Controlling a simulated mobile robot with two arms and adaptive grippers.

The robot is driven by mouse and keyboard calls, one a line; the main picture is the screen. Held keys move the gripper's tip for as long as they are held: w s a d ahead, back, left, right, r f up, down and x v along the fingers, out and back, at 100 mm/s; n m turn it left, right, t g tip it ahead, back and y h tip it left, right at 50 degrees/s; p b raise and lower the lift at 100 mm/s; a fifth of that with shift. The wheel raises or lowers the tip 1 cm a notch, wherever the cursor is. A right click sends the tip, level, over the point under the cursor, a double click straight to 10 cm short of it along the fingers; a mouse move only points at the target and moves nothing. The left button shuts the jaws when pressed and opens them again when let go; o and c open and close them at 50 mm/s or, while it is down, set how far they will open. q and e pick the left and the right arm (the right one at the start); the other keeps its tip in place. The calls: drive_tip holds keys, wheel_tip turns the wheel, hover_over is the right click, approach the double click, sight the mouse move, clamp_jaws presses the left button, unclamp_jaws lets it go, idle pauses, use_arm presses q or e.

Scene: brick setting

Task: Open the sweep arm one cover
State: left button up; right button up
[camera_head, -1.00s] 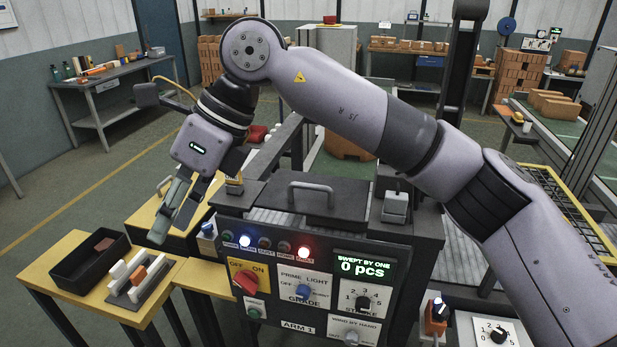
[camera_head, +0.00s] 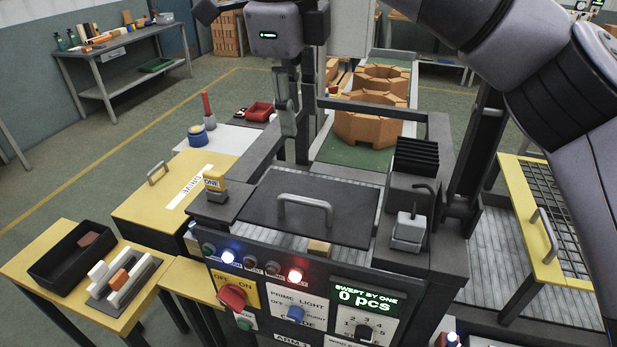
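A dark flat cover (camera_head: 262,208) with a grey bar handle (camera_head: 305,205) lies level on top of the machine, whose front panel (camera_head: 290,308) reads "ARM 1". A yellow block (camera_head: 214,190) stands at the cover's left edge, and a grey clamp-like part (camera_head: 408,228) stands at its right. My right gripper (camera_head: 291,132) hangs pointing down behind the cover, above its far side and apart from the handle. It looks empty. I see its fingers nearly edge-on, so their gap is unclear. My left gripper is not in view.
A yellow panel (camera_head: 140,211) marked "DRIVE" with a handle lies left. A black bin (camera_head: 72,268) and a small rack sit on the left table. A yellow mesh guard (camera_head: 525,215) stands right. Orange bricks (camera_head: 365,128) form a ring behind.

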approach(302, 198)
wheel_tip(302, 198, up, 3)
drive_tip(key=s, duration=0.1)
drive_tip(key=f+p, duration=0.1)
drive_tip(key=f, duration=0.2)
drive_tip(key=w+f+p, duration=0.1)
drive_tip(key=f, duration=0.2)
drive_tip(key=w+f+p, duration=0.1)
drive_tip(key=f, duration=0.2)
drive_tip(key=shift+d+f+p, duration=0.25)
drive_tip(key=shift+p, duration=0.05)
drive_tip(key=shift+w+f, duration=0.15)
drive_tip(key=shift+f, duration=0.6)
drive_tip(key=c, duration=0.7)
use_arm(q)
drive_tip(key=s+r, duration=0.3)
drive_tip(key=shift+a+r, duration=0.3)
use_arm(e)
clamp_jaws()
